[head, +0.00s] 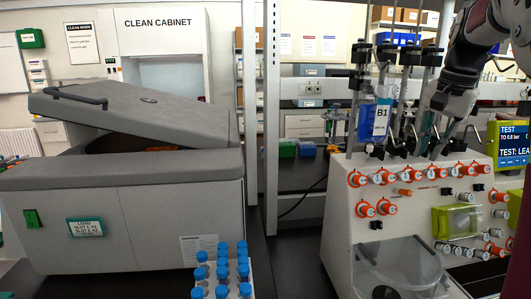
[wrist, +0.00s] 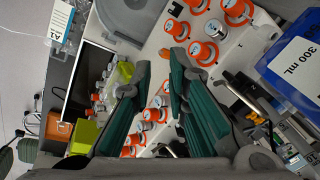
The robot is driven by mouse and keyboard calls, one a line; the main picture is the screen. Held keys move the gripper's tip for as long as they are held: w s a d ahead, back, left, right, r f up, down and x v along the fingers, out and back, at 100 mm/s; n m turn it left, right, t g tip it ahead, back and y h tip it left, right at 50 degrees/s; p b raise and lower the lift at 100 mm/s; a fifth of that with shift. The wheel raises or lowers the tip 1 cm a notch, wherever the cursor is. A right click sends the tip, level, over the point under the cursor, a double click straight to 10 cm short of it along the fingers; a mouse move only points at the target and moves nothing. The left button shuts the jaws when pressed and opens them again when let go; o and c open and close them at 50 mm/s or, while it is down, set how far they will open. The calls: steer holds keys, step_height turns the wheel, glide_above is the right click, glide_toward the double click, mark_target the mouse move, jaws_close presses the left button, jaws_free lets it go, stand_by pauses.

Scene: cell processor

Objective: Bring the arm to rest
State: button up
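My gripper (wrist: 157,75) shows in the wrist view with its two green-padded fingers apart and nothing visible between them. In the head view my arm comes in from the upper right, and my gripper (head: 437,128) points down over the top of the cell processor (head: 343,222). The processor is a pale machine with orange and grey knobs on its front. I cannot tell in the head view whether the fingers touch anything. A bag labelled B1 (head: 381,121) hangs just left of my gripper.
A grey centrifuge (head: 150,215) with its lid partly raised stands at the left. A rack of blue-capped tubes (head: 222,270) is at the front. A green-framed screen (head: 512,145) is right of the processor. Poles rise around my gripper. A blue 300 mL item (wrist: 290,65) is in the wrist view.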

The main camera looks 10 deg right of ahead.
steer(key=s+a+f+n+t, duration=0.1)
steer(key=s+a+n, duration=0.25)
steer(key=a, duration=0.65)
steer(key=s+a+f+n, duration=0.1)
steer(key=s+a+n, duration=0.25)
steer(key=a, duration=0.65)
steer(key=s+a+f+n+t, duration=0.1)
steer(key=s+a+f+n, duration=0.5)
steer(key=s, duration=0.5)
steer(key=a+f, duration=0.2)
steer(key=a, duration=0.1)
steer(key=shift+s+a+t, duration=0.35)
steer(key=shift+t, duration=0.05)
